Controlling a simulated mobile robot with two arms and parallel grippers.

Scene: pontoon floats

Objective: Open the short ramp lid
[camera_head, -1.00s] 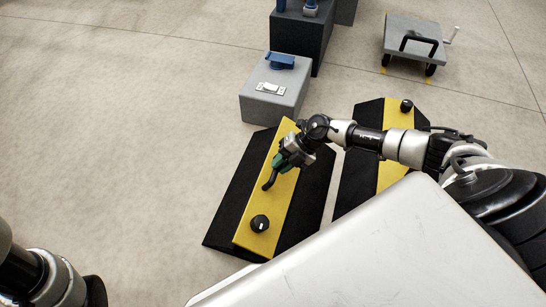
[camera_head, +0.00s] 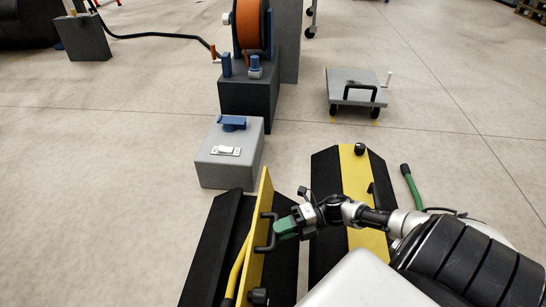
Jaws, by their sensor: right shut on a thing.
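A black ramp (camera_head: 204,245) lies on the floor. Its yellow lid (camera_head: 261,195) is swung up and stands nearly upright, with a black handle (camera_head: 262,243) on its right-hand face and a black knob (camera_head: 258,296) near its lower end. My right gripper (camera_head: 283,228), with green fingers, is shut on the handle and partly hides it. A yellow tube-like strip (camera_head: 237,270) shows in the ramp's channel left of the lid. My left gripper is not in view.
A second black ramp (camera_head: 326,175) with a shut yellow lid (camera_head: 354,168) lies to the right. A grey box (camera_head: 225,170) with a switch stands beyond the first ramp, before a dark reel stand (camera_head: 248,100). A grey cart (camera_head: 352,88) is farther back.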

